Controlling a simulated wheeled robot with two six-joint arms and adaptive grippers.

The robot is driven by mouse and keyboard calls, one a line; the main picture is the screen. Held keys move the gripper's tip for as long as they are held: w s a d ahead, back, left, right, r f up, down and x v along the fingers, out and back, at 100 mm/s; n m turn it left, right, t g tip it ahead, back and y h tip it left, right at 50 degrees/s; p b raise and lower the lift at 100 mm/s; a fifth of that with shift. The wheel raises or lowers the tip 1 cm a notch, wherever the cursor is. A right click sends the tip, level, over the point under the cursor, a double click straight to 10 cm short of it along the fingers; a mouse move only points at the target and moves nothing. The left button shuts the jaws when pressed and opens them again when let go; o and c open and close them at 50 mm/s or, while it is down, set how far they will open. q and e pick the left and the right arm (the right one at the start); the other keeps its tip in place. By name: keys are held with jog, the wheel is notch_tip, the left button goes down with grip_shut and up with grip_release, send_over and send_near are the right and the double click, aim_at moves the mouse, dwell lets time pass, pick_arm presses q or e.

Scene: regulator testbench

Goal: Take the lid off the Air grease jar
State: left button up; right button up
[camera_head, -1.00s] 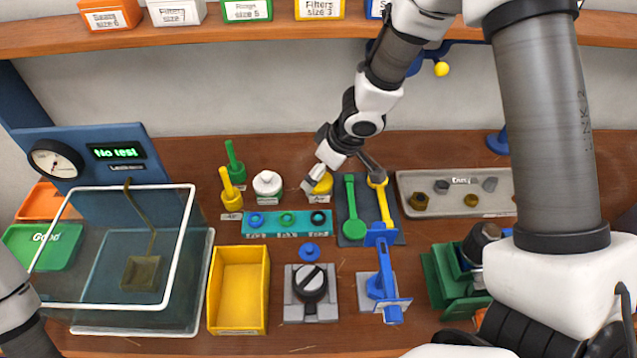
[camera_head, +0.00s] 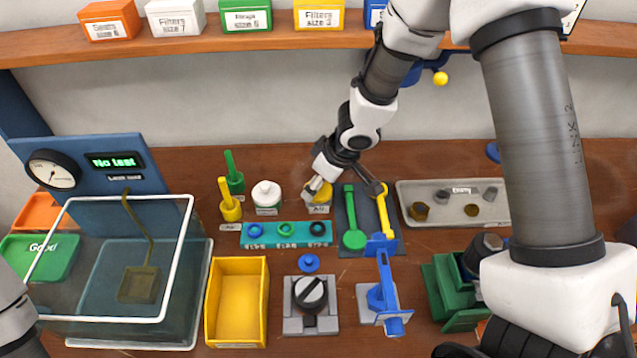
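The Air grease jar (camera_head: 318,208) stands on the bench right of a white-lidded jar (camera_head: 266,193). It has a white label and a yellow lid (camera_head: 324,193), partly covered by my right gripper (camera_head: 343,186). That gripper reaches down from the upper right with its fingers spread apart. One finger is at the jar's lid, and the other is to the right, above the dark tool mat. Whether the near finger touches the lid cannot be seen. My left arm shows only at the lower left edge; its gripper is out of view.
A teal ring holder (camera_head: 287,242) lies in front of the jars. The dark mat (camera_head: 372,215) with green and yellow tools is to the right, then a grey tray (camera_head: 412,190). A yellow bin (camera_head: 211,300) and glass-sided test box (camera_head: 190,225) stand left.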

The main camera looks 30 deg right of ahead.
notch_tip(320, 180, up, 10)
jog(key=p, duration=0.8)
jog(key=shift+s+f+p, duration=0.1)
jog(key=shift+p, duration=0.25)
grip_shut()
jog(key=shift+f, duration=0.15)
jog(key=o, duration=0.7)
grip_release()
